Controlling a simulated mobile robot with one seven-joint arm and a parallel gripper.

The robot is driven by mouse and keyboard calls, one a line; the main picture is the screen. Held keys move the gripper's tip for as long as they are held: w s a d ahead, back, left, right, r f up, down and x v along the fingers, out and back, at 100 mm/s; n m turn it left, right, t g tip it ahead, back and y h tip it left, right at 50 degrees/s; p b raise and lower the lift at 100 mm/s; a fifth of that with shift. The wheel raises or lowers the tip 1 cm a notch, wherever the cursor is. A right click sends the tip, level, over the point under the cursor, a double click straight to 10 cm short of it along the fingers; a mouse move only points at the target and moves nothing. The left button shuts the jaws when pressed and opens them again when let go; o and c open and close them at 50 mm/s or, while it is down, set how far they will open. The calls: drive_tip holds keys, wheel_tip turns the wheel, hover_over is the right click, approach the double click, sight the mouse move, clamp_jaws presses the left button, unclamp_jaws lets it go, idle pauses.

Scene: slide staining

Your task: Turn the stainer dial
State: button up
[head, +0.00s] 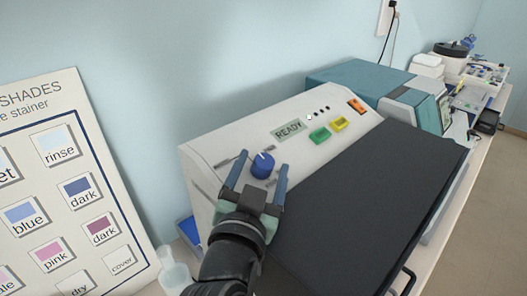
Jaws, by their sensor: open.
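The stainer (220,150) is a white machine with a sloped panel and a large dark lid (350,190). Its dial (262,166) is a blue round knob with a pale mark on top, at the left of the panel. A display (289,129) reads READY. My gripper (259,172) is open, with one blue-grey finger on each side of the dial. I cannot tell whether the fingers touch it. The dial's top shows between the fingers; the panel below it is partly hidden by my gripper.
Green (320,135), yellow (340,124) and orange (357,105) buttons sit right of the dial. A shade chart (60,135) leans at the left, with a clear container (175,276) near its lower right. A teal machine (360,78) stands behind the stainer.

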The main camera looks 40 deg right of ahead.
drive_tip(key=shift+x, duration=0.85)
drive_tip(key=shift+c, duration=0.2)
clamp_jaws()
